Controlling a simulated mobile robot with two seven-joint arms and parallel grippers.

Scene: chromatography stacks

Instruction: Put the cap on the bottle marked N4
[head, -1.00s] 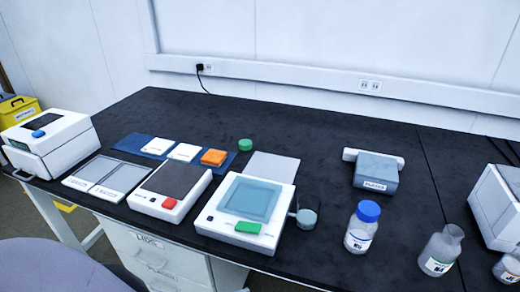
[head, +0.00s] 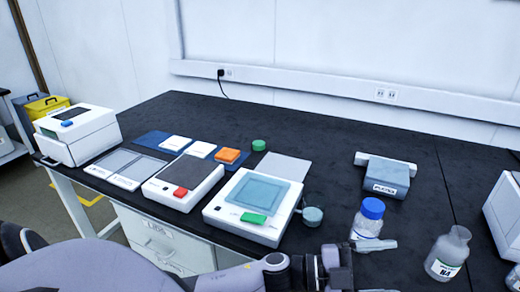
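The bottle marked N4 (head: 446,256) stands upright at the lower right, clear grey glass with a green-striped label and no cap on its neck. A round green cap (head: 259,145) lies on the dark bench behind the devices. Another bottle (head: 367,225) wears a blue cap (head: 373,208); my gripper hides its lower part and label. My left arm enters along the bottom edge. Its gripper (head: 385,244) points right, in front of the blue-capped bottle, left of N4. Its finger gap cannot be made out, and contact with the bottle cannot be told. My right gripper is out of view.
A white device with a green button (head: 253,218) and a small beaker (head: 312,215) stand left of the bottles. A grey block (head: 388,178) lies behind them. A white device (head: 504,215) stands at the right edge. The bench behind is clear.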

